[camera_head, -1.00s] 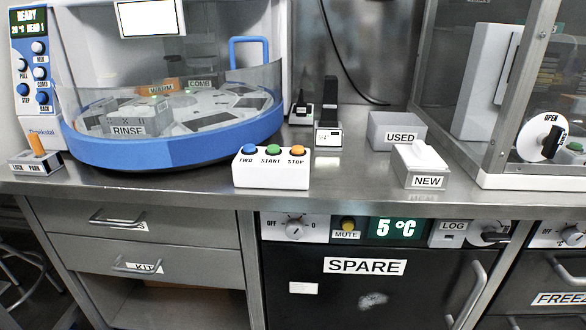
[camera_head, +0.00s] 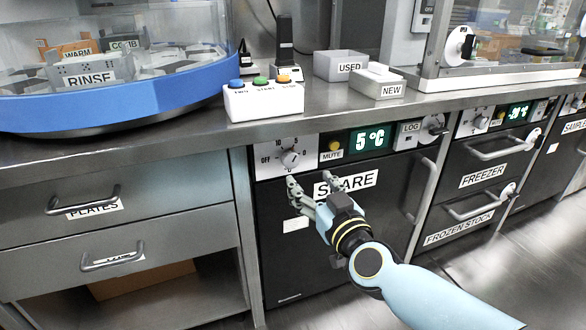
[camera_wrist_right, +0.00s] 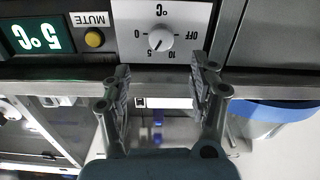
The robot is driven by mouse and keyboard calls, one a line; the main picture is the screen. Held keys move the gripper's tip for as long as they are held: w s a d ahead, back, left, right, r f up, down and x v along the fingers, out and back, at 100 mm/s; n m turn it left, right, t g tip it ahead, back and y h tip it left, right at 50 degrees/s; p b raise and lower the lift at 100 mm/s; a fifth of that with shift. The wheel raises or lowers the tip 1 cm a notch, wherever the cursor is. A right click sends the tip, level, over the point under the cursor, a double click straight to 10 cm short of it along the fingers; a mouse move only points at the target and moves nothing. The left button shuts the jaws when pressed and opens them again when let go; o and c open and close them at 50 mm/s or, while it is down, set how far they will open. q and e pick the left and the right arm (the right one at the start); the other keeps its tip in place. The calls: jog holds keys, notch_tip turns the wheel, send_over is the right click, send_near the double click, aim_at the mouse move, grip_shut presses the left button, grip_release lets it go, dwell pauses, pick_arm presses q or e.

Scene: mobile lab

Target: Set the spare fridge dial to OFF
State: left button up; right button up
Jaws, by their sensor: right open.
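The spare fridge dial (camera_head: 290,159) is a round white knob on a white panel, at the top left of the dark fridge door labelled SPARE (camera_head: 345,184). OFF is printed at its left in the head view. In the wrist view, which is upside down, the dial (camera_wrist_right: 160,40) has its dark pointer near 5. My right gripper (camera_head: 310,182) is open and empty, just below and in front of the dial. In the wrist view its fingers (camera_wrist_right: 161,72) straddle the dial's line, apart from it. My left gripper is not in view.
A green 5 °C display (camera_head: 370,139) and a yellow MUTE button (camera_head: 334,145) sit right of the dial. The steel counter edge (camera_head: 330,119) overhangs above. The fridge handle (camera_head: 422,189) juts out at the right. Drawers with handles (camera_head: 84,200) stand at the left.

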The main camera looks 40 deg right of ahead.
aim_at(292, 161)
jog(key=b+x, duration=0.1)
jog(key=x, duration=0.7)
jog(key=shift+w+a+f, duration=0.1)
jog(key=shift+w, duration=0.3)
jog(key=shift+w+b, duration=0.3)
jog(key=shift+w, duration=0.2)
jog(key=c, duration=1.1)
jog(key=shift+c, duration=0.2)
